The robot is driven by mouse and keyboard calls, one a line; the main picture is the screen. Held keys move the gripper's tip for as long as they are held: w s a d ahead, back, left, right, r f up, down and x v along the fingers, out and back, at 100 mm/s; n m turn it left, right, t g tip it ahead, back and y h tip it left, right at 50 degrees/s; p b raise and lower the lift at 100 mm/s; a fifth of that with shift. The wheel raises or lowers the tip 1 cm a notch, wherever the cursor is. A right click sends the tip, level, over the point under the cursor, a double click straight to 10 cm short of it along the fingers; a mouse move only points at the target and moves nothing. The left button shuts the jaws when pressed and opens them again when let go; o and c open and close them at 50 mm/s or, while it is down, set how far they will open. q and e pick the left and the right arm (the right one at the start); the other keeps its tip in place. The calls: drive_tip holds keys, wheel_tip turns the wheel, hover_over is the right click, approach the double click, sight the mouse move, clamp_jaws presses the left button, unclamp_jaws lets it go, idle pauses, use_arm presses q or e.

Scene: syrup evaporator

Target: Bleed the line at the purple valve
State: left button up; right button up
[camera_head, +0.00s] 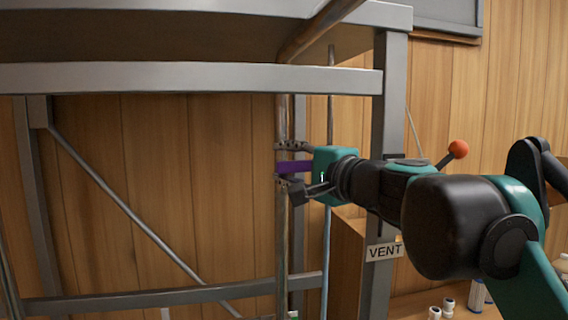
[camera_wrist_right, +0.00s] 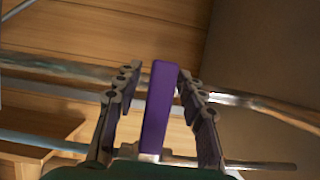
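The purple valve handle (camera_head: 294,167) sits at a vertical metal pipe (camera_head: 283,225) under the evaporator frame. My right gripper (camera_head: 284,165) reaches it from the right, its fingers above and below the handle in the head view. In the right wrist view the purple handle (camera_wrist_right: 157,108) stands between the two fingers of my right gripper (camera_wrist_right: 158,85), with a gap visible on both sides. The fingers are open around the handle and do not appear to touch it. The valve body is mostly hidden behind the handle and fingers. My left gripper is not in view.
A grey metal frame (camera_head: 190,78) runs above the pipe, with a leg (camera_head: 390,100) right behind my right arm. A VENT sign (camera_head: 384,251) hangs on that leg. An orange ball-ended lever (camera_head: 458,149) shows behind my arm. Small white fittings (camera_head: 448,306) stand lower right.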

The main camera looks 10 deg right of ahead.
drive_tip(key=v, duration=1.1)
drive_tip(key=shift+s, duration=0.15)
drive_tip(key=shift+f, duration=0.15)
drive_tip(key=a+f+n+g+h+b, duration=0.1)
drive_tip(key=a+f+n+g+b, duration=0.2)
drive_tip(key=f+b, duration=1.3)
drive_tip(key=a+f+n+g+h+b, duration=0.1)
drive_tip(key=f+n+g+b, duration=0.2)
drive_tip(key=f, duration=2.7)
drive_tip(key=s+d+f+n+g+h+b, duration=0.1)
drive_tip(key=f+b, duration=0.4)
drive_tip(key=f, duration=1)
drive_tip(key=s+d+f+n+g+h+b, duration=0.1)
drive_tip(key=s+f+b, duration=0.4)
drive_tip(key=f, duration=1)
drive_tip(key=s+d+f+n+g+h+b, duration=0.1)
drive_tip(key=s+d+f+n+h+b, duration=0.2)
drive_tip(key=f, duration=1.2)
drive_tip(key=n+b, duration=0.2)
drive_tip(key=b, duration=0.1)
drive_tip(key=shift+s+d+f+b, duration=0.2)
drive_tip(key=shift+d+f+b, duration=0.05)
drive_tip(key=shift+d+b, duration=0.1)
